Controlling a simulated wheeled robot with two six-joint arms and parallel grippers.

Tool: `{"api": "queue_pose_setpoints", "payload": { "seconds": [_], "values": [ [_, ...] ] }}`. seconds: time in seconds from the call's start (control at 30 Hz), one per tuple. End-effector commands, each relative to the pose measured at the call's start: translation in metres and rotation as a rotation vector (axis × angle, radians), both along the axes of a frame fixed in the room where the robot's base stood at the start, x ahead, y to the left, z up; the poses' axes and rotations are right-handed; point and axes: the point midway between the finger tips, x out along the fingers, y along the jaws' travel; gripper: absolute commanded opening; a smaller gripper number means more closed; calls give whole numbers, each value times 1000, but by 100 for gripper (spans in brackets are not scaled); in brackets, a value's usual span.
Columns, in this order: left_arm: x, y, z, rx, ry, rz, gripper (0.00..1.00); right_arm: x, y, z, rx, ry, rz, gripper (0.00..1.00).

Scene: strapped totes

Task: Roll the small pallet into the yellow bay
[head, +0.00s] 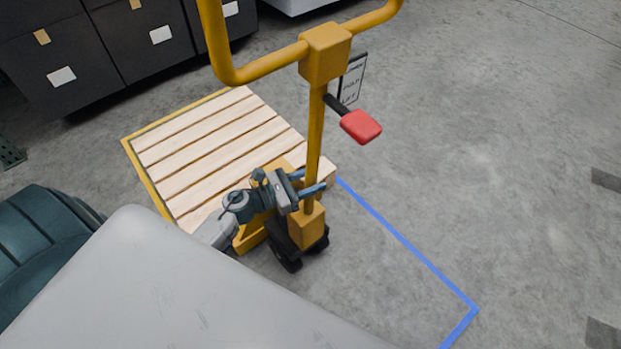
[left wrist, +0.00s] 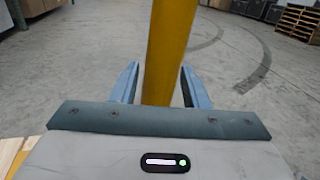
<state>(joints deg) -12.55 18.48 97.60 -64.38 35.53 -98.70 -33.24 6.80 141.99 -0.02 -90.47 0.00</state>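The small pallet (head: 215,140) has pale wooden slats and sits on a yellow pallet jack. The jack's upright post (head: 314,140) rises at the pallet's near right end, with a curved yellow handlebar (head: 262,68) on top and a red pedal-like grip (head: 361,126) on a black stem. The yellow bay line (head: 150,182) shows along the pallet's left and far edges; its other sides are hidden. My left gripper (head: 312,182) is open, low around the post. In the left wrist view the yellow post (left wrist: 167,50) stands between the fingers, with slim gaps. My right gripper is not in view.
Dark cabinets (head: 65,60) stand behind the bay. A small sign (head: 352,78) stands behind the post. The concrete floor on the right is open. Stacked pallets (left wrist: 298,20) stand farther off.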

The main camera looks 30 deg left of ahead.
Motion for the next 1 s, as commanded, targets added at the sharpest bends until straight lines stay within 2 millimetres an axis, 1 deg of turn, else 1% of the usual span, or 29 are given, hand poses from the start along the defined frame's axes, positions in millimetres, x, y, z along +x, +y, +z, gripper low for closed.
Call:
{"api": "queue_pose_setpoints", "payload": {
  "seconds": [0.27,0.37,0.47,0.67,0.8,1.0],
  "values": [
    [1,1,0,2,-2,1,48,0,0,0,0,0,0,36],
    [-2,3,-1,3,-1,1,48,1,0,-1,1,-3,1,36],
    [-11,10,-2,6,-1,0,48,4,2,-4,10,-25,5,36],
    [-43,33,-4,7,2,-2,48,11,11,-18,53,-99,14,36],
    [-62,48,-3,6,2,-2,48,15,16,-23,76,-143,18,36],
    [-80,61,-1,3,1,-1,48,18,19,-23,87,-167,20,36]
  ]
}}
